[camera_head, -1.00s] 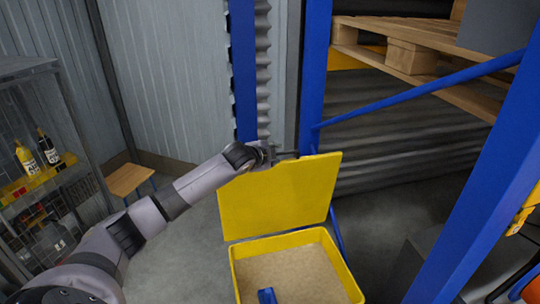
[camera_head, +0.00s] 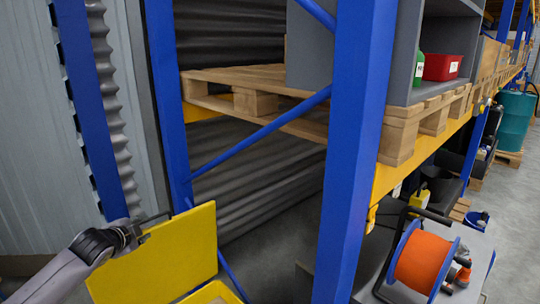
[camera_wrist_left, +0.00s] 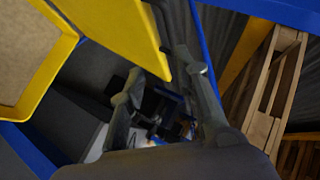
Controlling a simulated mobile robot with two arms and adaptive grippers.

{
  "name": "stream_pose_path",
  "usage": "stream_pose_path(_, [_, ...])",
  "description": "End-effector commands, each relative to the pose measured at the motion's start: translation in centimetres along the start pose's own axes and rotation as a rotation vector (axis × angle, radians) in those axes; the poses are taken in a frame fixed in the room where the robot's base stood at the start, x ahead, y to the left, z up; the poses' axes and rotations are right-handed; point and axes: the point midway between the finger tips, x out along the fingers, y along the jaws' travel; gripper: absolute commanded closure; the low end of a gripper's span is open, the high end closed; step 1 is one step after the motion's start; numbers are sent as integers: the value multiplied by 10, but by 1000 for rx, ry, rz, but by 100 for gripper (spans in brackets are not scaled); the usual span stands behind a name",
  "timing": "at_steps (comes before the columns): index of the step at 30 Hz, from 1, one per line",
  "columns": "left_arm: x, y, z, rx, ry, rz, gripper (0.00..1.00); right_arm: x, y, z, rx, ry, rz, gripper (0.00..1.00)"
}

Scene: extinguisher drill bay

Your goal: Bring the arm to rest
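My left arm comes in from the lower left of the head view. Its gripper (camera_head: 146,226) is at the upper left edge of the raised yellow lid (camera_head: 165,258). In the left wrist view the two fingers (camera_wrist_left: 160,82) are spread apart, with the lid (camera_wrist_left: 118,28) close beside them; I cannot tell whether they touch it. Nothing is seen held between them. The lid stands open over a yellow bin (camera_head: 212,292), mostly cut off in the head view. The bin's rim and sand-coloured fill show in the left wrist view (camera_wrist_left: 62,52). My right gripper is not in view.
A blue rack upright (camera_head: 352,150) stands right of the lid, with a wooden pallet (camera_head: 250,92) on the rack. A red box (camera_head: 442,67) sits on a grey shelf. Open floor shows at the far right.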

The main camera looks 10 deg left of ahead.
Motion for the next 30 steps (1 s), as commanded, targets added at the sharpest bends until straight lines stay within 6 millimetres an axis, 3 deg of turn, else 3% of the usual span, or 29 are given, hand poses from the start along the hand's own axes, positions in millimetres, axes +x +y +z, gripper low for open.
stream_pose_path(4, [-5,86,-23,-50,10,117,70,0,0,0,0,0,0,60])
stream_pose_path(8, [-31,181,-44,-141,-6,249,70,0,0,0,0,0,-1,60])
stream_pose_path(12, [-82,274,-57,-283,-61,381,70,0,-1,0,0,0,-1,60])
stream_pose_path(15, [-127,325,-57,-406,-134,459,70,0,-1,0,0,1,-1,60])
stream_pose_path(21, [-192,373,-46,-586,-274,533,70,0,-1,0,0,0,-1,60])
stream_pose_path(30, [-263,405,-25,-776,-461,576,70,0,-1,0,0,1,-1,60])
